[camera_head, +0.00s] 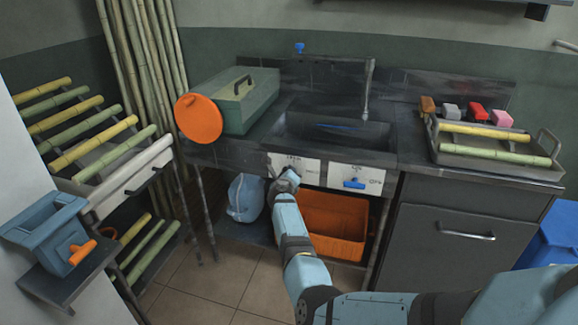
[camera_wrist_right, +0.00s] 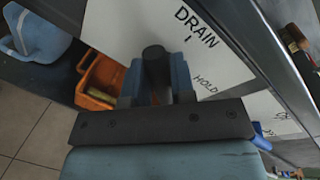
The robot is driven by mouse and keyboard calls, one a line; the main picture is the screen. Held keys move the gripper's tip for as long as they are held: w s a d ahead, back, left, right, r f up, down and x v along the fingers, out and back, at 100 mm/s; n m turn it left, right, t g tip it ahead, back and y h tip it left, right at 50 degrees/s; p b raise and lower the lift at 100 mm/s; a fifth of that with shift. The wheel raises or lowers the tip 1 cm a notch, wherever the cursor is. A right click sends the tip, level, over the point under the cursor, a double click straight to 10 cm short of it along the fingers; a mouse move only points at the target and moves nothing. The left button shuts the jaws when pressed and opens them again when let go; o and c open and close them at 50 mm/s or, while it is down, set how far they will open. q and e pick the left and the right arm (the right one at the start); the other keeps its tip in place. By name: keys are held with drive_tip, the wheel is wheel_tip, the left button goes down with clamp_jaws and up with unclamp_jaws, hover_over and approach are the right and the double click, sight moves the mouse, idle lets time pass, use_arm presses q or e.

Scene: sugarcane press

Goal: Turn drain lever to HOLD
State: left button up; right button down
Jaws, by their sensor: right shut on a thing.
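The drain panel is a white plate (camera_head: 305,170) on the front of the sink counter. In the right wrist view the plate (camera_wrist_right: 222,62) reads DRAIN with a tick mark below, and HOLD further down. My right gripper (camera_head: 287,180) is at this plate and covers the drain lever in the head view. In the right wrist view my right gripper (camera_wrist_right: 156,98) is shut on the drain lever, whose dark round part (camera_wrist_right: 155,62) stands between the fingers. The lever's exact pointing direction is hard to tell. My left gripper is not in view.
A second white panel with a blue lever (camera_head: 354,183) is just right. An orange crate (camera_head: 330,225) and a blue-grey jug (camera_head: 245,198) stand under the sink. A green box (camera_head: 248,100) and an orange disc (camera_head: 198,118) are on the counter at left.

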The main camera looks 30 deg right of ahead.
drive_tip(key=shift+w+a+r+n+p, duration=0.1)
drive_tip(key=shift+r+n+p, duration=0.15)
drive_tip(key=shift+n+p, duration=0.6)
drive_tip(key=shift+w+f+n+g+p, duration=0.15)
drive_tip(key=shift+n+g+p, duration=0.25)
drive_tip(key=shift+n+p, duration=0.6)
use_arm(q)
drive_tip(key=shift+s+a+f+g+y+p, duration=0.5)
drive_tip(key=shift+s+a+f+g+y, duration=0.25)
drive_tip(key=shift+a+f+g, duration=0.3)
use_arm(e)
drive_tip(key=shift+f+n+g+h, duration=0.2)
drive_tip(key=shift+n+g+h, duration=0.05)
drive_tip(key=shift+n, duration=0.65)
drive_tip(key=shift+f+n+g+h, duration=0.2)
drive_tip(key=shift+n+g+h, duration=0.05)
drive_tip(key=shift+n, duration=0.6)
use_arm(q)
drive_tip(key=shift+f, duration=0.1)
use_arm(e)
drive_tip(key=c, duration=1)
unclamp_jaws()
drive_tip(key=shift+f, duration=0.1)
drive_tip(key=shift+a, duration=0.1)
